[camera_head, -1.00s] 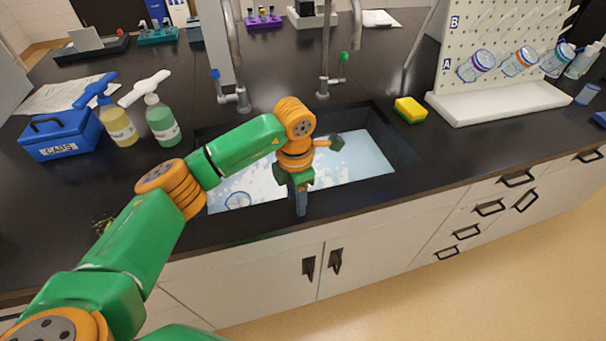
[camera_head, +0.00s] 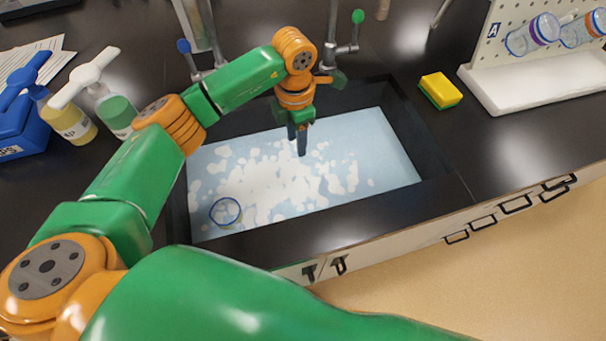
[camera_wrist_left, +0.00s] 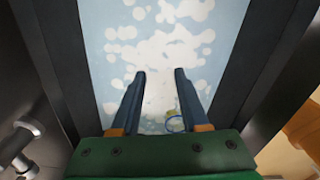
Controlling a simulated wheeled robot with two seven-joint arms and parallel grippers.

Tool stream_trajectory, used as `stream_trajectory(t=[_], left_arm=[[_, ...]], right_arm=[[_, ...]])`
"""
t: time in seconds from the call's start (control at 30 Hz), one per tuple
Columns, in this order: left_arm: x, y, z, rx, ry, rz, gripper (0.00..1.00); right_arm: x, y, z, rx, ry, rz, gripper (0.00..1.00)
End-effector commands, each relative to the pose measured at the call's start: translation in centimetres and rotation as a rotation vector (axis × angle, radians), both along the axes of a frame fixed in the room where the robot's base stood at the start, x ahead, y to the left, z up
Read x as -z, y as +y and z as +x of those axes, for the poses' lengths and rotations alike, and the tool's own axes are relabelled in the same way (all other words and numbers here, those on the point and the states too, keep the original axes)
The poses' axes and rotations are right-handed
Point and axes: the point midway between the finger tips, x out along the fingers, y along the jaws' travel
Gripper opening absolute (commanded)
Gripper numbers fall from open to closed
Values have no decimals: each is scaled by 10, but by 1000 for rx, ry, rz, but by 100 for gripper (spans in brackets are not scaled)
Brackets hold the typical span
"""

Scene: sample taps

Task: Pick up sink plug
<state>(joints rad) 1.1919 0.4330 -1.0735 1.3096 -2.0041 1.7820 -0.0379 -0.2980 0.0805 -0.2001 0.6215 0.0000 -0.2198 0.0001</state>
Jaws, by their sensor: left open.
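I cannot make out the sink plug in either view. Foamy, light blue water (camera_head: 370,150) fills the black sink and hides its bottom. My left gripper (camera_head: 301,150) points down over the middle of the sink, in front of the taps, and looks empty. I cannot tell whether the fingertips touch the water. My right gripper is out of view.
A blue-rimmed clear vessel (camera_head: 225,211) sits in the water at the sink's near left. A yellow-green sponge (camera_head: 440,90) lies right of the sink. Soap bottles (camera_head: 112,108) stand left. Taps (camera_head: 345,50) rise behind. A white drying rack (camera_head: 530,85) stands at right.

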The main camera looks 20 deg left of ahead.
Motion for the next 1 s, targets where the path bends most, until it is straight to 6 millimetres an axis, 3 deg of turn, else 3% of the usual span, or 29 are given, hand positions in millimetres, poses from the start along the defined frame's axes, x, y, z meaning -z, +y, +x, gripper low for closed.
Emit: stream_trajectory(t=[0.03, 0.5, 0.67, 0.87, 1.0], left_arm=[[14, 0, 0, 0, 0, 0, 45], [89, 0, -1, 0, 0, 0, 45], [98, -1, -2, -1, 4, -1, 45], [132, -2, -12, 0, 7, 0, 45], [154, -2, -11, -1, 1, 0, 45]], right_arm=[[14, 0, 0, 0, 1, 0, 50], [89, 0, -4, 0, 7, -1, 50], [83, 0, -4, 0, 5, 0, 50], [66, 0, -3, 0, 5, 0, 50], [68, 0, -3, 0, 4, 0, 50]])
